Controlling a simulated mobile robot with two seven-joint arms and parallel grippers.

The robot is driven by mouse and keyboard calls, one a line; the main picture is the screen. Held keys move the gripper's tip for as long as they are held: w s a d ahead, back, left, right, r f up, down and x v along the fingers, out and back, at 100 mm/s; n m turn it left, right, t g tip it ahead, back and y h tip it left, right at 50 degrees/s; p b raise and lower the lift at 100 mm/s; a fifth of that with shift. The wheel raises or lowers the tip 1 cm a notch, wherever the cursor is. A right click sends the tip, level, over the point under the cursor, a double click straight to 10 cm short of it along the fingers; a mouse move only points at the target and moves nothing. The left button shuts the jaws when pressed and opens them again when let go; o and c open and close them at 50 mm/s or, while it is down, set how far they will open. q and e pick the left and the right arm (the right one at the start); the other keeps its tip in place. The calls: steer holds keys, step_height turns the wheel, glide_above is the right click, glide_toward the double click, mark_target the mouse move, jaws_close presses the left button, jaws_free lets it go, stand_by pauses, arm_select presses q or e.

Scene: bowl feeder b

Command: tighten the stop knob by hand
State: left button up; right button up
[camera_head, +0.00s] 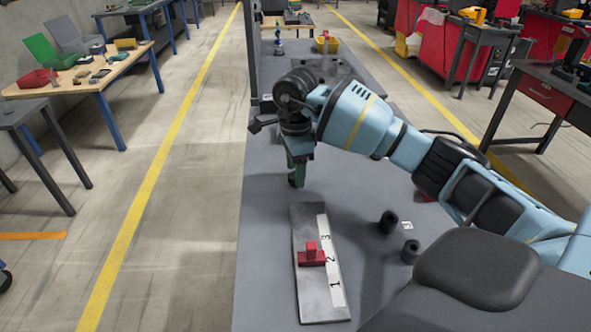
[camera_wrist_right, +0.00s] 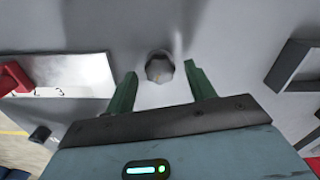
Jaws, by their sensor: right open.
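A red stop (camera_head: 312,255) with a raised red block on top sits across a grey metal plate (camera_head: 310,300) with a white strip numbered 1, 2, 3. It lies near number 2. The red part also shows at the left edge of the wrist view (camera_wrist_right: 14,78). My right gripper (camera_head: 297,180) points down beyond the plate's far end, apart from the red stop. In the wrist view its green fingers (camera_wrist_right: 161,75) are apart, with a small grey roundish piece (camera_wrist_right: 159,67) seen between them. I cannot tell whether they touch it. My left gripper is not in view.
Two black cylindrical pieces (camera_head: 410,251) and a small white tag (camera_head: 407,226) lie right of the plate. A dark open frame (camera_wrist_right: 292,66) is at the right of the wrist view. The grey bench left of the plate is clear.

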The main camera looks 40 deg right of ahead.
steer(key=shift+f, duration=0.45)
steer(key=shift+c, duration=0.2)
steer(key=c, duration=0.9)
steer(key=shift+c, duration=0.2)
